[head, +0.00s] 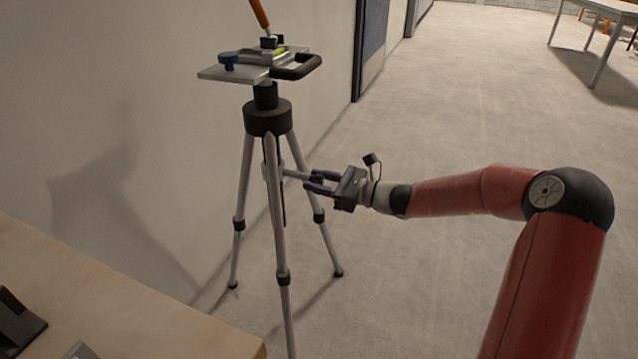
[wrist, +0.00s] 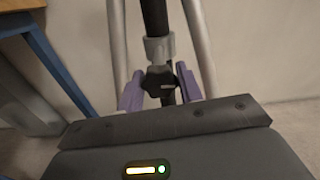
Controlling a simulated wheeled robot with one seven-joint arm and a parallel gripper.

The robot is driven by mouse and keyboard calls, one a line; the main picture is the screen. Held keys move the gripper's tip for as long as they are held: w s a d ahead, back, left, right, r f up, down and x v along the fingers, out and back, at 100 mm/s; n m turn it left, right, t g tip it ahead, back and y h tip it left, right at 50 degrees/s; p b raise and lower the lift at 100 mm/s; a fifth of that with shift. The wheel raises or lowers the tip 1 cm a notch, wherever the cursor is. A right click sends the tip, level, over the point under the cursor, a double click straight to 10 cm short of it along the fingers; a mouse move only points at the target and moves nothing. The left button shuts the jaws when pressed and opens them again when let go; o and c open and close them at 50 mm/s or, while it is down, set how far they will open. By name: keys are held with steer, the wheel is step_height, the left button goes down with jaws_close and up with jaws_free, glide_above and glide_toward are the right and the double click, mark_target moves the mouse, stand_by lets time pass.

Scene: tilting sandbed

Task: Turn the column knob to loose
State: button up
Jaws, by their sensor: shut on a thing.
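A tripod (head: 267,118) with silver legs and a black top collar stands upright by the wall. In the wrist view, the black lobed column knob (wrist: 158,76) sits just below a grey collar (wrist: 159,48) on the dark centre column (wrist: 155,15). A light mark shows on the knob's face. My gripper (head: 311,181) reaches in from the right, below the tripod's top. Its purple fingers (wrist: 161,90) stand on both sides of the knob and are shut on it. In the head view the fingers hide the knob. No loose or tight label is readable.
A wooden table (head: 130,300) is at the lower left.

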steer(key=n+b, duration=0.6)
steer(key=shift+f, duration=0.35)
steer(key=n+b, duration=0.3)
steer(key=b, duration=0.2)
steer(key=shift+n, duration=0.3)
steer(key=n+b, duration=0.2)
steer(key=shift+r+n, duration=0.15)
steer(key=shift+n, duration=0.25)
steer(key=n+b, duration=0.1)
steer(key=n, duration=0.2)
steer(key=shift+w+r, duration=0.1)
steer(key=shift+r, duration=0.1)
steer(key=shift+n, duration=1.8)
steer(key=o, duration=1)
steer(key=shift+c, duration=0.2)
steer(key=shift+r, duration=0.1)
